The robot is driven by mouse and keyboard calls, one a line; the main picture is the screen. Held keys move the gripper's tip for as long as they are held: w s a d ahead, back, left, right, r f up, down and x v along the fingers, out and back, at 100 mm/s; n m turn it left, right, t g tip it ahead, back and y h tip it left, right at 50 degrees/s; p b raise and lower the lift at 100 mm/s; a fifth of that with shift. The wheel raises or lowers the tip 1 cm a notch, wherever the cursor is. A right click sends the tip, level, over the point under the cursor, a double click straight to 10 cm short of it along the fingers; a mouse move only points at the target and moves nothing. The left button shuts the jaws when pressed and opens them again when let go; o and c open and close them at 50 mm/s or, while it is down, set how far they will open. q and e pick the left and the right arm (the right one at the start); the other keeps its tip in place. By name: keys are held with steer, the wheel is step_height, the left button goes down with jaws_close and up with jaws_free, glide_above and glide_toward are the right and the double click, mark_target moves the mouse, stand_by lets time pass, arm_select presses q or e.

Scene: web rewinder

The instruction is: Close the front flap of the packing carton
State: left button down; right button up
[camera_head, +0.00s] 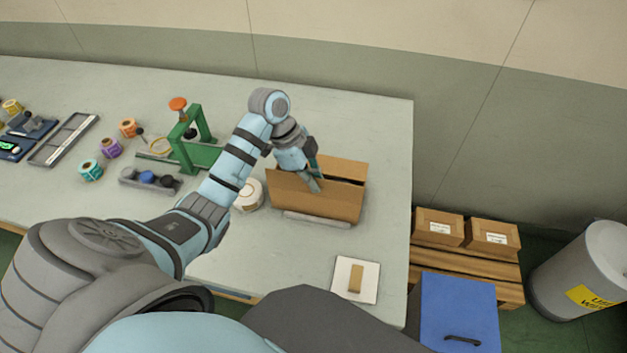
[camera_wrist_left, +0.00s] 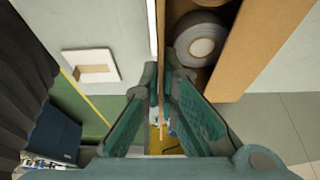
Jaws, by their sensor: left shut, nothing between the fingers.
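The brown packing carton (camera_head: 330,204) stands near the right end of the table. A back flap (camera_head: 343,167) leans outward in the head view; a wide brown panel (camera_wrist_left: 262,45) shows in the wrist view. The front panel (camera_wrist_left: 161,50) appears as a thin upright edge there; I cannot tell where the wall ends and the front flap begins. Grey rolls (camera_wrist_left: 200,40) lie inside the carton. My left gripper (camera_head: 314,185) is shut and empty at the carton's front top edge; its fingers (camera_wrist_left: 162,100) partly hide it. My right gripper is out of view.
A white roll (camera_head: 249,194) stands just left of the carton. A white board with a brown block (camera_head: 356,279) lies in front. A green stand (camera_head: 190,145) is farther left. Taped boxes (camera_head: 465,230) and a grey bin (camera_head: 585,270) are beyond the table's right edge.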

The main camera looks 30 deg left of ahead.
arm_select(q)
steer(key=g, duration=0.1)
steer(key=w+g, duration=0.1)
steer(key=g+h, duration=0.1)
steer(key=shift+w+a+f+n, duration=0.25)
steer(key=shift+w+n, duration=0.1)
steer(key=shift+n, duration=0.05)
steer(key=b, duration=0.2)
steer(key=g+b, duration=0.1)
steer(key=shift+w+f+g+h+b, duration=0.25)
steer(key=shift+f+g+h+b, duration=0.05)
steer(key=shift+b, duration=0.05)
steer(key=shift+r, duration=0.1)
steer(key=shift+a+r+g, duration=0.1)
steer(key=shift+g, duration=0.2)
steer(key=c, duration=2.3)
jaws_free()
